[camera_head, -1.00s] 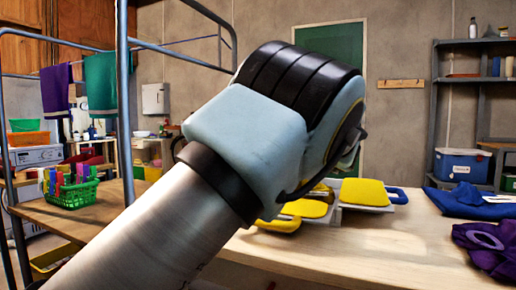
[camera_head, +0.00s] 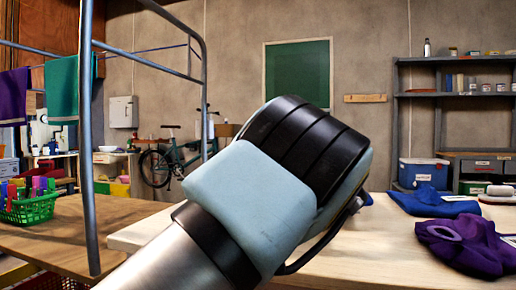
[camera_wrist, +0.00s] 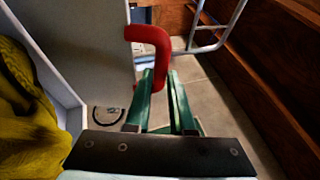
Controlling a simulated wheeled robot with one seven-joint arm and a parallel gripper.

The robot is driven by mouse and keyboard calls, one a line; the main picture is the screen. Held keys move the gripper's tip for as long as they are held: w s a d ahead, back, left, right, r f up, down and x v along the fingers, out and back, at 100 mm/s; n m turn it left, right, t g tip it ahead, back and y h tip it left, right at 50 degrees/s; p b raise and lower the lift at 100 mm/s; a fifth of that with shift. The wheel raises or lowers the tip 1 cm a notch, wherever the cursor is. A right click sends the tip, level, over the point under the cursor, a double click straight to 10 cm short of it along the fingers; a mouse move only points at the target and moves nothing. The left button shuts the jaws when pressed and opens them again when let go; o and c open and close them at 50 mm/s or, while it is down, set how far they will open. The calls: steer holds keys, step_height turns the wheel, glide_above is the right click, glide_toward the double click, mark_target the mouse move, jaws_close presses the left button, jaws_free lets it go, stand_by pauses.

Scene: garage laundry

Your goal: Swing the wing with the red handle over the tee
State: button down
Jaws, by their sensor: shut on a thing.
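My gripper (camera_wrist: 160,78), with green fingers, is shut on the red handle (camera_wrist: 150,45) in the wrist view. The handle is a curved bar whose lower part passes between the fingertips. A grey panel (camera_wrist: 85,40) with a pale edge lies to its left; I cannot tell exactly where the handle joins it. Yellow cloth (camera_wrist: 25,110), which looks like the tee, fills the left side of the wrist view. In the head view my arm hides the gripper, the red handle and the tee.
A blue garment (camera_head: 435,204) and a purple garment (camera_head: 465,244) lie on the table (camera_head: 370,250) at right. A green basket (camera_head: 30,208) of coloured items stands at left. A metal frame (camera_head: 88,150) rises left of my arm. Shelves (camera_head: 455,95) stand behind.

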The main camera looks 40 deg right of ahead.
steer(key=shift+w+a+f, duration=0.15)
steer(key=shift+f, duration=0.5)
steer(key=c, duration=1)
jaws_free()
steer(key=shift+c, duration=0.2)
steer(key=s+d, duration=0.1)
steer(key=s, duration=1.4)
steer(key=shift+d+f, duration=0.15)
steer(key=shift+d, duration=0.1)
